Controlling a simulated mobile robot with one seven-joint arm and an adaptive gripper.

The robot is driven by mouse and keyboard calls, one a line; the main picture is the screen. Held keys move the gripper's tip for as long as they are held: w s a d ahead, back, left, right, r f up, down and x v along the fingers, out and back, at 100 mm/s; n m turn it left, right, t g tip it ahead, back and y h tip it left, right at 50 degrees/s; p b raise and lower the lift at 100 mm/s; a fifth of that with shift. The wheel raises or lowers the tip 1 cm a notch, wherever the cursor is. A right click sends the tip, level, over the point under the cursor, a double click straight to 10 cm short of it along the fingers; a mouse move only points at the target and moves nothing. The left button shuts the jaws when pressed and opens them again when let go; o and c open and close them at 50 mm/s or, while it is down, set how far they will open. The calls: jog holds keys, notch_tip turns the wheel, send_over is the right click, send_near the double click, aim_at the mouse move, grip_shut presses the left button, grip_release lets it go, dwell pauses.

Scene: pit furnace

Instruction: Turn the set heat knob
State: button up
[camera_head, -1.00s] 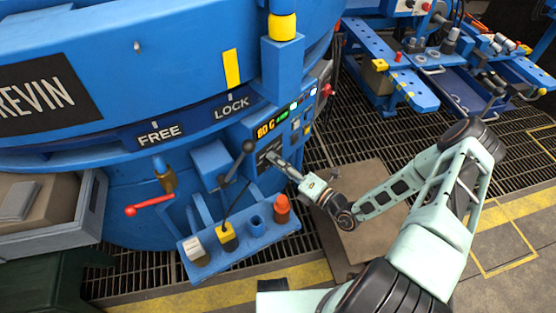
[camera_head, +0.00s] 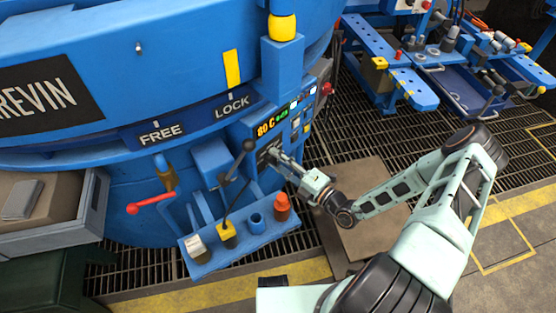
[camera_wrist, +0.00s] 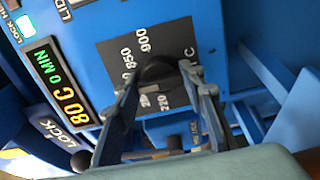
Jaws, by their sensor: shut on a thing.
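The set heat knob (camera_wrist: 158,72) is a dark round knob on a black dial plate (camera_wrist: 125,50) with white numbers such as 850 and 900. In the wrist view my gripper (camera_wrist: 160,85) has one finger on each side of the knob and is shut on it. The fingers hide part of the knob and the dial. A display (camera_wrist: 60,80) beside the dial reads 80 C and 0 MIN. In the head view my gripper (camera_head: 270,156) is at the blue control panel, just below the lit display (camera_head: 266,128); the knob is hidden there.
A black-ball lever (camera_head: 248,146) stands close left of my gripper. Below is a blue shelf (camera_head: 240,243) with an orange-topped item (camera_head: 282,206) and a yellow block (camera_head: 227,236). A red-handled valve (camera_head: 148,204) is further left. Open grating (camera_head: 345,125) lies to the right.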

jog(key=shift+s, duration=0.1)
jog(key=o, duration=1.2)
jog(key=shift+c, duration=0.2)
jog(key=v, duration=1.2)
